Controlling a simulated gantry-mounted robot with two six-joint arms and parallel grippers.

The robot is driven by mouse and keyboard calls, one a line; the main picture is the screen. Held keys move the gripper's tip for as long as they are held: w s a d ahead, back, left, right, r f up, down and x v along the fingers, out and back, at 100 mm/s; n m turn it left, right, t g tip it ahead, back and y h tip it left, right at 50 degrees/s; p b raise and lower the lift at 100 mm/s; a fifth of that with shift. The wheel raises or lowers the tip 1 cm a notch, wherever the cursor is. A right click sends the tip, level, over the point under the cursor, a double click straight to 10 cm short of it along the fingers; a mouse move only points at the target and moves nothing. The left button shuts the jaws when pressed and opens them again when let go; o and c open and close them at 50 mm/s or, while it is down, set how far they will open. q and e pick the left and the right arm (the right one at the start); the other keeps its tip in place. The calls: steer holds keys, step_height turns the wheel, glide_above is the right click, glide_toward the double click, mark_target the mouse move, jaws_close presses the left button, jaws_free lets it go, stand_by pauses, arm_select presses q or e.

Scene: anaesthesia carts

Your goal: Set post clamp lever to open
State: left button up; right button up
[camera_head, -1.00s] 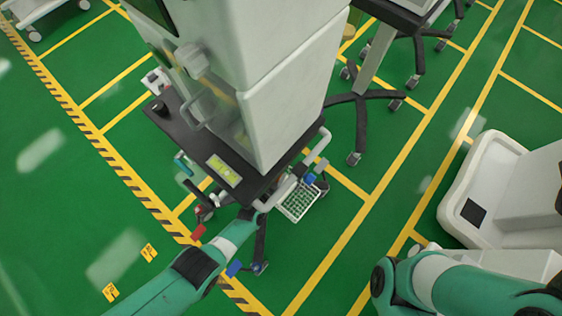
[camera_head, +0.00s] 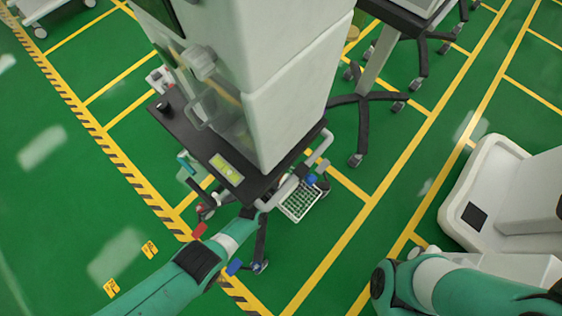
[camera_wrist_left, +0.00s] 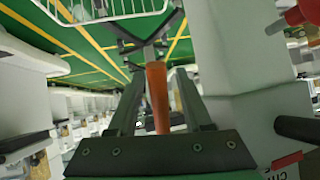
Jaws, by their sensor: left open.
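An orange-red lever (camera_wrist_left: 157,96) stands between the two fingers of my left gripper (camera_wrist_left: 158,72) in the left wrist view. The fingers are open on either side of it, with a gap to each side as far as I can see. I cannot tell the lever's setting, and the post clamp itself is not clear. In the head view my left arm reaches in to the front edge of the cart's dark worktop (camera_head: 196,137). There the fingers and lever are hidden. My right arm shows at the lower right, with its gripper out of view.
A tall white cabinet (camera_head: 285,110) rises from the cart. A wire basket (camera_head: 300,203) hangs at the cart's side and also shows at the top of the left wrist view (camera_wrist_left: 110,16). Red (camera_head: 199,230) and blue (camera_head: 235,267) parts sit low beside my left arm. Green floor is clear to the left.

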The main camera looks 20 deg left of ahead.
arm_select(q)
steer(key=p+v, duration=1.1)
steer(key=shift+s, duration=0.3)
